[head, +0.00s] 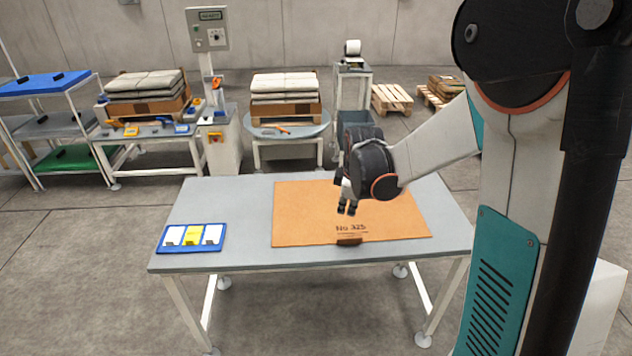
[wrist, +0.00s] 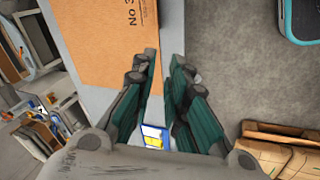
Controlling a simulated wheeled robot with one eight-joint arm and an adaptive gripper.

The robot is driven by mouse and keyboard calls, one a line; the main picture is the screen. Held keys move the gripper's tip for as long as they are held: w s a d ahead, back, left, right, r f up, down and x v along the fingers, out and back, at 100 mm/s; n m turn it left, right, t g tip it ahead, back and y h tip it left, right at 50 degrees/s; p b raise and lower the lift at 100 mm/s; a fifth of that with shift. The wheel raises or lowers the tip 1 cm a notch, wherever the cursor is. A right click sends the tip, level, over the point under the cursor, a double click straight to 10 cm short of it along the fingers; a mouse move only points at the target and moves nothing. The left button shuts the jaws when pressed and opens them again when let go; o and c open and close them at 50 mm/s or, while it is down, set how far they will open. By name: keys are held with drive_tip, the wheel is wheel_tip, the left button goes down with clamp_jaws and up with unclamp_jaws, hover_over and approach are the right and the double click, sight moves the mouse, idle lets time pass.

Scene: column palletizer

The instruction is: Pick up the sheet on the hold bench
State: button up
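An orange-brown sheet (head: 310,205) marked "No 325" lies flat on the grey bench (head: 235,195). A small dark brown block (head: 349,242) sits at the sheet's front edge. My gripper (head: 347,210) hangs above the sheet, near its middle in the head view, fingers pointing down. In the wrist view my gripper (wrist: 165,65) has its fingers apart with nothing between them. The sheet (wrist: 105,35) shows there at the upper left, beyond the fingertips. The exact height of the fingers above the sheet is hard to tell.
A blue tray (head: 192,238) with white and yellow cards lies at the bench's left front. Behind stand a shelf rack (head: 50,125), two stacks of grey sacks (head: 145,84) (head: 285,86), a control post (head: 209,40) and pallets (head: 391,99). Floor in front is clear.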

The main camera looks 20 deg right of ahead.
drive_tip(key=w+d+f+n+g+p, duration=0.1)
drive_tip(key=w+d+f+n, duration=0.15)
drive_tip(key=f, duration=0.25)
drive_tip(key=w+d+f+n, duration=0.1)
drive_tip(key=d+f, duration=0.2)
drive_tip(key=f, duration=0.3)
drive_tip(key=b, duration=0.2)
hover_over(353, 238)
drive_tip(key=s, duration=0.1)
drive_tip(key=f, duration=0.7)
drive_tip(key=shift+s+a+f, duration=0.1)
drive_tip(key=shift+a+f, duration=0.05)
drive_tip(key=shift+a, duration=0.25)
drive_tip(key=shift+b+x, duration=0.55)
drive_tip(key=shift+x, duration=2.5)
drive_tip(key=shift+d, duration=0.2)
clamp_jaws()
drive_tip(key=shift+r, duration=0.2)
